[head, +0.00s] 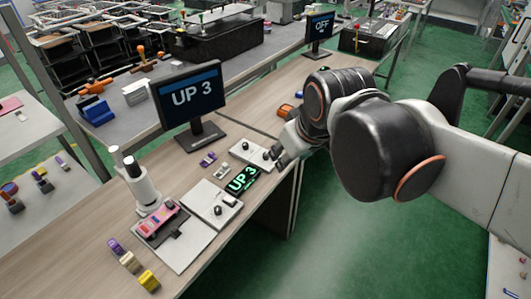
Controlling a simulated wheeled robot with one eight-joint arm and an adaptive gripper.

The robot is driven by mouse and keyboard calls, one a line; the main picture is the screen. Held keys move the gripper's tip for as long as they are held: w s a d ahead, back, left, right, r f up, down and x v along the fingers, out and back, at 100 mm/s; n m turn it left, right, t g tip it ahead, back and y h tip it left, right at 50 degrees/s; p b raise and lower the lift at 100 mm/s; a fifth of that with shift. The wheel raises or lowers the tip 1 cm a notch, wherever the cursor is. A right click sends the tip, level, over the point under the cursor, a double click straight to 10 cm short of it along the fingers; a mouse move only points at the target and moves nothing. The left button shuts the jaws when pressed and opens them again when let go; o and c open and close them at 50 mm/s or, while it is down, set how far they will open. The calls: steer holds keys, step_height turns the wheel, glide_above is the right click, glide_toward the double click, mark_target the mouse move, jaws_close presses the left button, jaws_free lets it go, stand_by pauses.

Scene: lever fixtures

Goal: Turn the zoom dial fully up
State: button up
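Two white plates with small black knobs lie on the wooden bench. The nearer plate (190,205) has a black knob (219,210); the farther plate (240,152) has a dark knob (267,155) at its right end. I cannot tell by a label which is the zoom dial. A small black readout (242,180) between them shows green "UP 3", and a monitor (190,93) behind also reads "UP 3". My gripper (279,158) is low at the farther plate's right end, close to its knob. Contact and finger opening cannot be made out.
A white microscope-like stand (142,180) and a pink toy-like vehicle (161,220) stand at the left on the bench. Small coloured blocks (130,262) lie near the front. A second monitor (320,27) reads "OFF" farther back. Green floor is open right of the bench.

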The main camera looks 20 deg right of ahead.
steer(key=w+d+r+n+g, duration=0.15)
steer(key=w+n, duration=0.25)
steer(key=w, duration=0.6)
steer(key=n+g+p, duration=0.2)
steer(key=n+g, duration=0.3)
steer(key=n, duration=0.7)
glide_above(265, 154)
step_height(265, 154, down, 19)
steer(key=shift+n, duration=0.3)
step_height(265, 154, down, 14)
steer(key=b, duration=0.4)
steer(key=shift+d+b, duration=0.1)
steer(key=shift+b, duration=0.2)
jaws_close()
